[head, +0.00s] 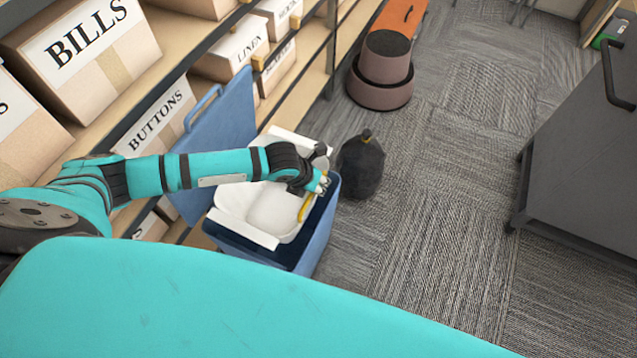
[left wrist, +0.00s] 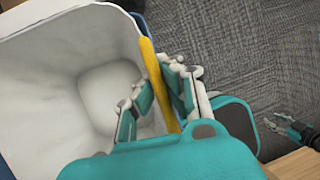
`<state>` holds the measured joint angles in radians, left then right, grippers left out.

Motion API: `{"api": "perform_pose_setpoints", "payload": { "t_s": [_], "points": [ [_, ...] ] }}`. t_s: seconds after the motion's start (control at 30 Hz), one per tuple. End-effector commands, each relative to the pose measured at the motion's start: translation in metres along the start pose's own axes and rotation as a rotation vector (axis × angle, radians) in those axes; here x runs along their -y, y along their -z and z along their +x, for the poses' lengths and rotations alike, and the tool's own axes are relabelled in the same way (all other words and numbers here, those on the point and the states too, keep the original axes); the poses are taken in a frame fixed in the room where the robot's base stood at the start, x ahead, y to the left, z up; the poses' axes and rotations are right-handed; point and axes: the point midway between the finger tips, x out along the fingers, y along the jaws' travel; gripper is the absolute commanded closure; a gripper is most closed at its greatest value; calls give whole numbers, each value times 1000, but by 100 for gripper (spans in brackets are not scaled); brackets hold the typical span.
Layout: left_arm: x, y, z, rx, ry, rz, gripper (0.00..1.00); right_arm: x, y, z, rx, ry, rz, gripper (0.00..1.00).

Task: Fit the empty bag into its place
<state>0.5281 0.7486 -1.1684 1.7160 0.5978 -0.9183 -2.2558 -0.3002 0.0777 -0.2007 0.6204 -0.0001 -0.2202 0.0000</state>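The white empty bag (head: 272,208) sits spread open inside a blue bin (head: 318,232), with its white edges folded out over the rim. The bin's blue lid (head: 212,130) stands open on the left. My left gripper (head: 318,186) is at the bin's right rim. In the left wrist view the bag (left wrist: 50,62) is open and hollow, and my left gripper (left wrist: 160,92) has its fingers on both sides of a yellow band (left wrist: 147,58) along the bag's edge, closed on it. My right gripper (left wrist: 280,124) shows small at the right edge; its finger gap is unclear.
A dark tied bag (head: 361,168) stands on the carpet just right of the bin. Shelves with labelled boxes (head: 85,50) run along the left. A round brownish-pink object (head: 382,82) is farther back. A dark grey cabinet (head: 585,150) stands at right, with free carpet between.

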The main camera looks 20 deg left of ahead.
Motion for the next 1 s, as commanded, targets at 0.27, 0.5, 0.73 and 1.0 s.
{"api": "perform_pose_setpoints", "payload": {
  "t_s": [0.27, 0.5, 0.73, 1.0],
  "points": [
    [-2, 3, 7, 0, 0, 0, 100, 0, 0, 5, 0, -1, 0, 60],
    [-4, 5, 12, 1, 0, 0, 100, -2, -1, 8, 0, -3, -1, 60],
    [-5, 7, 17, 1, 1, 0, 100, -3, -2, 12, 0, -4, -1, 60],
    [-7, 10, 23, 0, 0, 0, 100, -3, -2, 16, 1, -4, -1, 60]
  ]
}}
